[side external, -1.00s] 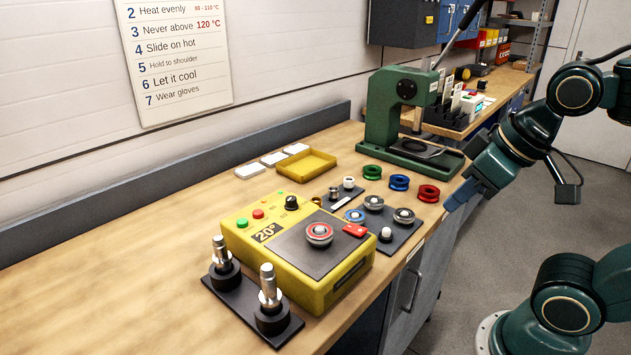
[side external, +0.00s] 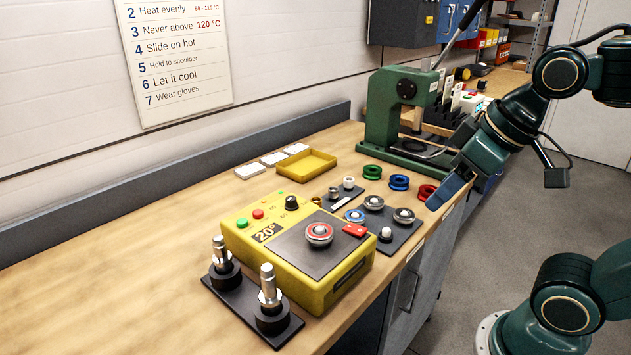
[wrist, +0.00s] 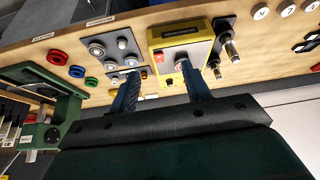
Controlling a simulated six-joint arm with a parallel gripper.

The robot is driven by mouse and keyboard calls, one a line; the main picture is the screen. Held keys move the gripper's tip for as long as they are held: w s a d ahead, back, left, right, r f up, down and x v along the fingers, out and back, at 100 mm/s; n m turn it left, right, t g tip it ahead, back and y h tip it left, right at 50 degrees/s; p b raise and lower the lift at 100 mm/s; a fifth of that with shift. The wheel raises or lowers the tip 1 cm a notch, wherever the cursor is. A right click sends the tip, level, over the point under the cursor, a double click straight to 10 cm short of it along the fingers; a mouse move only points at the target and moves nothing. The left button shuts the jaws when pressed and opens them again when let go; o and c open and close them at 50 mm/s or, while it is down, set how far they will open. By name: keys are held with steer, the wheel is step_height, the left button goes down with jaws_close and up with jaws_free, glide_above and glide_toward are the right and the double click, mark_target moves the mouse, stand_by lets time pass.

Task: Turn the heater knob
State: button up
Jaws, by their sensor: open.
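The heater is a yellow box (side external: 320,291) with a dark top plate, standing near the bench's front edge in the side view. Its black knob (side external: 291,202) sits at the back corner of the top, by the 20° display (side external: 266,233). A metal ring part with a red centre (side external: 319,234) rests on the plate. My gripper (side external: 437,203) is apart from the heater, to its right, by the bench edge near the red ring. In the wrist view the open gripper (wrist: 159,67) has nothing visibly held; the heater (wrist: 160,35) shows beyond the fingers.
A black stand with two metal-topped posts (side external: 269,286) stands left of the heater. A dark tray of ring parts (side external: 401,233) lies right of it. Blue (side external: 399,182) and green (side external: 371,172) rings and a green press (side external: 384,122) stand farther back.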

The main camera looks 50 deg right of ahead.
steer(key=w+a+r+n+g+y, duration=0.1)
steer(key=w+a+r+n, duration=0.15)
steer(key=w, duration=0.25)
steer(key=w+a+r+n+y, duration=0.1)
steer(key=w+r+n, duration=0.15)
steer(key=w, duration=0.25)
steer(key=n+g+y, duration=0.2)
steer(key=n+g, duration=0.2)
steer(key=n, duration=0.7)
glide_above(291, 198)
steer(key=d, duration=0.6)
step_height(291, 198, down, 6)
steer(key=shift+s, duration=0.35)
steer(key=shift+a, duration=0.15)
steer(key=shift+x, duration=6.75)
